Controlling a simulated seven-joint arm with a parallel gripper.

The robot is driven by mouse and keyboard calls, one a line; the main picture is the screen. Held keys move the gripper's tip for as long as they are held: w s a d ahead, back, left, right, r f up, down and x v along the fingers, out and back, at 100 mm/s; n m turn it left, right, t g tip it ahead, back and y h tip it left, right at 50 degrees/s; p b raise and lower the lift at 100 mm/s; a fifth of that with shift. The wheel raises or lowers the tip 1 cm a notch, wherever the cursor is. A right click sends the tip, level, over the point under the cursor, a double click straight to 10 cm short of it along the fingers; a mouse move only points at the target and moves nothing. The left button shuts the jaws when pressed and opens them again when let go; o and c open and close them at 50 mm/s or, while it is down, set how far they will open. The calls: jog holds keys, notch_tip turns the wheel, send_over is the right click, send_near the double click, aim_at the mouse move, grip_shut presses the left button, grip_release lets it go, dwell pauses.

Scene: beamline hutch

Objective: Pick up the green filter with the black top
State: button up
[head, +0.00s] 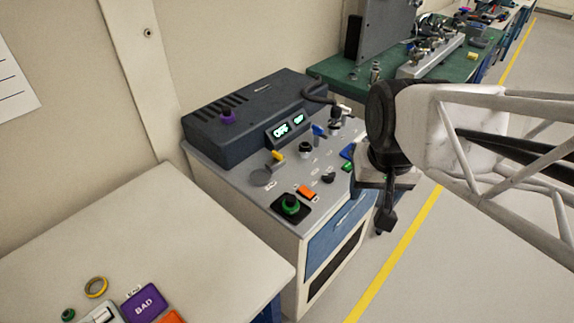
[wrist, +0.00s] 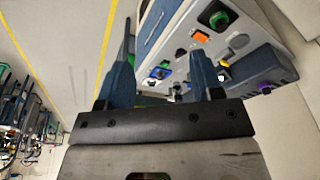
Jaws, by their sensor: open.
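The green filter with the black top (head: 291,202) sits upright on a black square pad (head: 303,211) at the front corner of the grey cabinet top. It also shows in the wrist view (wrist: 219,20) near the top right, beyond the fingers. My gripper (head: 386,214) is to the right of the cabinet, off its edge, apart from the filter. In the wrist view my gripper (wrist: 164,62) has its two fingers wide apart with nothing held between them.
The cabinet top (head: 240,172) holds an orange block (head: 306,192), a yellow-topped piece (head: 278,156), a dark knob-like piece (head: 305,148) and a dark instrument (head: 250,112) with a lit display. A pale table (head: 190,235) at left holds a purple BAD box (head: 143,304). Floor at right is clear.

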jog(key=w+a+f+m+g, duration=0.1)
jog(key=w+a+f+m, duration=0.4)
jog(key=w, duration=0.5)
jog(key=m+g, duration=0.1)
jog(key=m, duration=0.2)
send_over(291, 198)
notch_tip(291, 198, down, 9)
jog(key=shift+f, duration=0.15)
jog(key=shift+f, duration=1.3)
jog(key=shift+f, duration=2.6)
jog(key=shift+w, duration=0.1)
jog(key=c, duration=1)
jog(key=shift+r, duration=0.1)
